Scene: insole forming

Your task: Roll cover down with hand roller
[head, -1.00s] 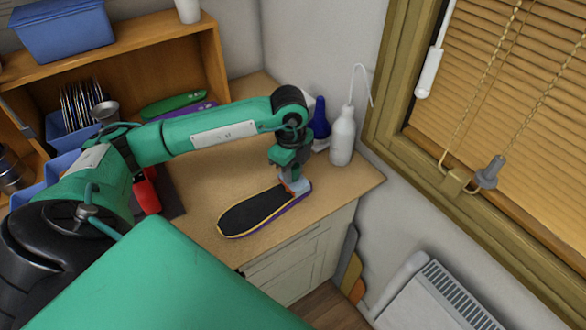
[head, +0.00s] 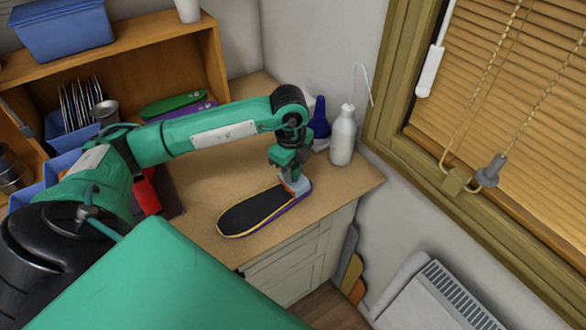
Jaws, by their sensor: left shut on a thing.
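The insole lies flat on the wooden bench top, with a black cover (head: 256,210) on top and a yellow and purple edge showing around it. My left gripper (head: 291,178) points down over the right end of the insole. It is shut on the hand roller, of which a small pale grey part (head: 297,187) shows at the cover's right end. The roller's handle is mostly hidden by the gripper, and I cannot tell whether the roller presses on the cover. My right gripper is not in view.
A white squeeze bottle (head: 342,138) and a blue bottle (head: 319,122) stand close behind the gripper by the wall. A red object (head: 147,196) lies on a dark mat at left. Green (head: 174,103) and purple insoles lie in the shelf. Bench (head: 205,217) left of the insole is clear.

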